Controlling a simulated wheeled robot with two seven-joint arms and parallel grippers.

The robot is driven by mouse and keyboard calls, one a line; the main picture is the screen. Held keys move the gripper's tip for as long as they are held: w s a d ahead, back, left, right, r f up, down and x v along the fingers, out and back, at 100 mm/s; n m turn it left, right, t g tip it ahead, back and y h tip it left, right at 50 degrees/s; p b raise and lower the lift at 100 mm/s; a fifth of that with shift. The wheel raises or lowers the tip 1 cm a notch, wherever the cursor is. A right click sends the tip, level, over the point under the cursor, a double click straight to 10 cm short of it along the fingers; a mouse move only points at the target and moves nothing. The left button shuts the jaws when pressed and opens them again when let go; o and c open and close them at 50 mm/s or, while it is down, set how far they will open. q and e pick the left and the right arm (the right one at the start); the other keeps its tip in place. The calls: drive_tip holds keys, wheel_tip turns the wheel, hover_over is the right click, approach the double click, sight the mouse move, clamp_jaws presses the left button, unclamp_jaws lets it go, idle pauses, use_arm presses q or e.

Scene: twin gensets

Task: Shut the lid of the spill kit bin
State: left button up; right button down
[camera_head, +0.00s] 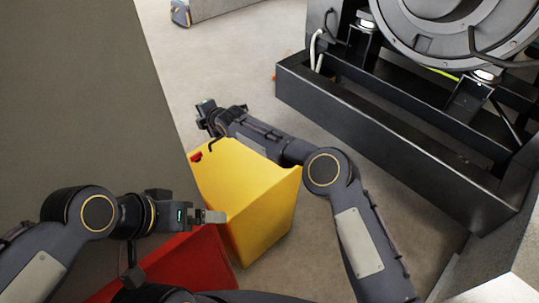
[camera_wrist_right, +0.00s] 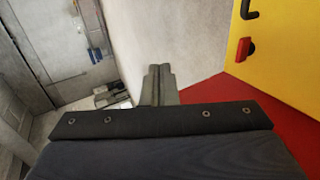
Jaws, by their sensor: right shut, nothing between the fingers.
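The spill kit bin shows a large yellow part (camera_head: 262,215) in the middle of the head view. A red part (camera_head: 190,265) lies against it at lower left. The yellow part carries a red latch (camera_wrist_right: 245,50) and a black handle (camera_wrist_right: 250,9) in the right wrist view, where a red surface (camera_wrist_right: 280,115) lies below it. I cannot tell for sure which part is the lid. My right gripper (camera_head: 205,108) is shut and empty, just past the yellow part's far edge; its fingers (camera_wrist_right: 158,85) show together. My left gripper (camera_head: 212,217) is in front of the yellow part; its opening is unclear.
A black genset frame (camera_head: 390,130) with a round machine housing stands at right. A tall grey-green panel (camera_head: 80,90) rises at left. Bare floor (camera_head: 225,60) lies beyond the bin. A grey wall (camera_wrist_right: 200,30) shows in the right wrist view.

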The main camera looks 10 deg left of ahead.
use_arm(q)
drive_tip(key=shift+b+x, duration=0.5)
drive_tip(key=shift+x, duration=0.45)
use_arm(e)
drive_tip(key=shift+w+a+f, duration=0.25)
drive_tip(key=shift+a+f, duration=0.15)
use_arm(q)
drive_tip(key=shift+s+f, duration=0.1)
drive_tip(key=shift+s, duration=0.1)
use_arm(e)
drive_tip(key=shift+r, duration=0.1)
